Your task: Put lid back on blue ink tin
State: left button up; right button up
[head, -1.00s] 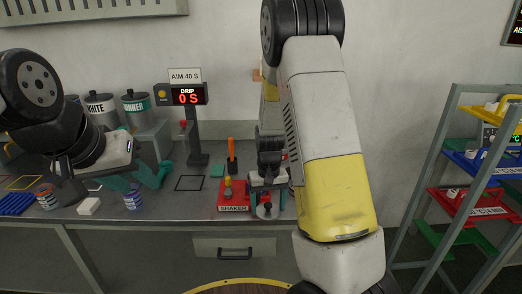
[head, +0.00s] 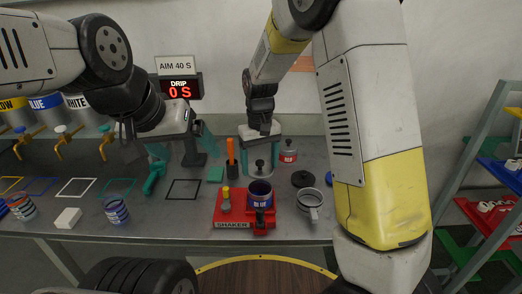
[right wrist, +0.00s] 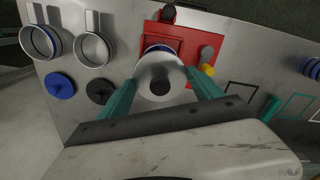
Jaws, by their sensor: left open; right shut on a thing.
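The blue ink tin (head: 260,201), labelled BLUE, stands upright and open on the red shaker (head: 230,224). My right gripper (head: 260,162) is shut on a round grey lid (head: 254,173) with a dark knob. In the head view the lid shows just above and behind the tin, apart from it. In the right wrist view the lid (right wrist: 148,74) sits between the teal fingers and hides most of the tin, leaving part of its blue rim (right wrist: 158,48) in sight. My left gripper (head: 184,150) is open and empty over the table's left part.
A metal cup (head: 309,202) and a black disc (head: 303,179) lie right of the shaker. A blue disc (right wrist: 59,85) and another cup (right wrist: 40,41) show in the right wrist view. A red-labelled tin (head: 288,152) stands behind. Striped tins and a white block (head: 68,218) are at left.

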jog(key=shift+f, duration=2.95)
jog(key=shift+f, duration=0.1)
jog(key=o, duration=1.4)
jog(key=shift+r, duration=3.5)
grip_shut()
